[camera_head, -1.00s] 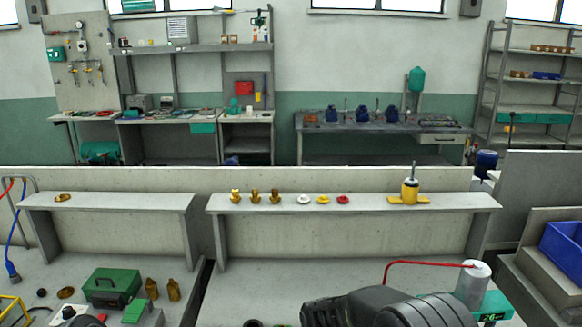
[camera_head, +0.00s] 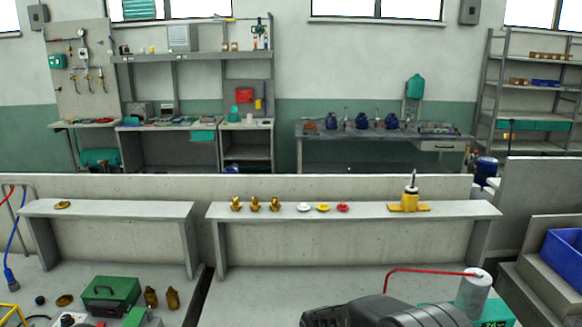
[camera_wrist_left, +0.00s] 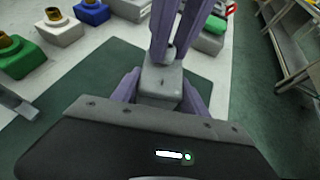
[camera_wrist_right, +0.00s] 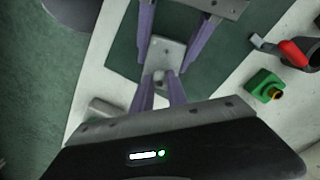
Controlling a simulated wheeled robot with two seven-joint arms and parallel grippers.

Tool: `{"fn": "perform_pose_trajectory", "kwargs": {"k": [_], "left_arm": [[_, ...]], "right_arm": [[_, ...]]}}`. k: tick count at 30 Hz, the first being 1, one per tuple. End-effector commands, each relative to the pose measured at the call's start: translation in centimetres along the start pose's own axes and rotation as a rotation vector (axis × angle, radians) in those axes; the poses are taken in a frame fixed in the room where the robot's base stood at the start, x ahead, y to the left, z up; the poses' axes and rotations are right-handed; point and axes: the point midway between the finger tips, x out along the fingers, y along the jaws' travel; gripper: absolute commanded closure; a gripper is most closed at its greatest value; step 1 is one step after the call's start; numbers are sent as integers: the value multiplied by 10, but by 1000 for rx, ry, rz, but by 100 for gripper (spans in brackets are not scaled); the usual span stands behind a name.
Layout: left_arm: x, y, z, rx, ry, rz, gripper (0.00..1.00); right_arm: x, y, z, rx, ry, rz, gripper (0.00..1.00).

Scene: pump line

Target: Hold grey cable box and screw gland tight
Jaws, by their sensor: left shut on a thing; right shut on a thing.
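The grey cable box (camera_wrist_left: 160,86) is over a dark green mat (camera_wrist_left: 75,100) in the left wrist view. My left gripper (camera_wrist_left: 160,90) is shut on its sides. The box also shows in the right wrist view (camera_wrist_right: 166,52), with the left fingers beyond it. A small grey gland (camera_wrist_right: 158,77) is at the box's near end there. My right gripper (camera_wrist_right: 159,90) is shut on the gland, its fingers to either side. How far the gland is threaded in cannot be told. Neither gripper's fingers show in the head view.
Green (camera_wrist_left: 25,58), white (camera_wrist_left: 60,28) and blue (camera_wrist_left: 92,10) boxes with brass-coloured fittings stand left of the mat in the left wrist view. A green box (camera_wrist_right: 265,85) and a red-handled tool (camera_wrist_right: 292,54) lie to the right in the right wrist view.

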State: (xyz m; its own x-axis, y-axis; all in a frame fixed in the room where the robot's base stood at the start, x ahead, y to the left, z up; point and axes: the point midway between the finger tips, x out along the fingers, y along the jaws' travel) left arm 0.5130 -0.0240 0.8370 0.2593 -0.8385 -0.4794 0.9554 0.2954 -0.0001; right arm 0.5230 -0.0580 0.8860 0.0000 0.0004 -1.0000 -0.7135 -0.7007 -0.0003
Motion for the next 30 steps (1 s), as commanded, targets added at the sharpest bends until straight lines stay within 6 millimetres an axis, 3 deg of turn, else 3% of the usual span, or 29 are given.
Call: {"fn": "perform_pose_trajectory", "kwargs": {"k": [5,30], "left_arm": [[0,0,-1,0,1,0,71],[0,0,-1,0,1,0,71]], "right_arm": [[0,0,0,207,2,2,100],[2,0,0,2125,4,-1,100]]}}
